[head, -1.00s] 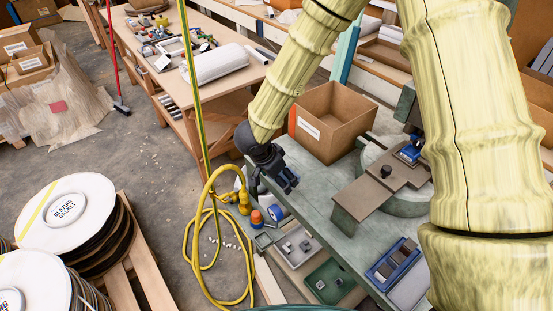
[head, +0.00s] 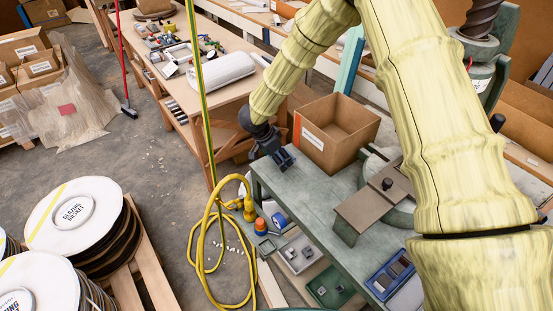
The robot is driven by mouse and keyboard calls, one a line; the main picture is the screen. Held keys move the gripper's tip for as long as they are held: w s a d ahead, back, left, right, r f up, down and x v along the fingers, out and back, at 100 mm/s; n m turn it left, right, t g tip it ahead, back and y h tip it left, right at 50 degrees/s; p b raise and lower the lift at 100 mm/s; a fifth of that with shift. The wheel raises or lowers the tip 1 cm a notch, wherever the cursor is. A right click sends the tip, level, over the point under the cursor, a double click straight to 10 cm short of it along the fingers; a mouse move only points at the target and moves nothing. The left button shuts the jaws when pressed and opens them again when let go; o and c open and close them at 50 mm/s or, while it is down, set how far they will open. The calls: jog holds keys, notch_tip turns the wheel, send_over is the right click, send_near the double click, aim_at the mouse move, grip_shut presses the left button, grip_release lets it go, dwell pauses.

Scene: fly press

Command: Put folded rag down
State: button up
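My gripper (head: 282,158), dark and small in the head view, is over the far-left corner of the green-grey bench (head: 313,192), just left of an open cardboard box (head: 336,132). It points down toward the bench top. Its fingers are too small and dark to show whether they are open or shut, or whether anything is between them. I cannot make out a folded rag. My pale yellow arm covers part of the bench and press on the right.
A brown plate with a black knob (head: 375,205) sits on the bench. A blue tray (head: 391,276) lies at its near right. A yellow hose (head: 199,240) hangs left of the bench. A wooden worktable (head: 160,60) stands behind. Bare bench top lies in front of the box.

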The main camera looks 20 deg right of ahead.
aim_at(277, 167)
jog(key=shift+w+d, duration=0.1)
jog(key=shift+w, duration=0.4)
jog(key=shift+f+p, duration=0.75)
jog(key=shift+f, duration=1.05)
jog(key=shift+f, duration=0.1)
jog(key=o, duration=1)
jog(key=shift+o, duration=0.2)
jog(key=b+v, duration=0.2)
jog(key=v, duration=1)
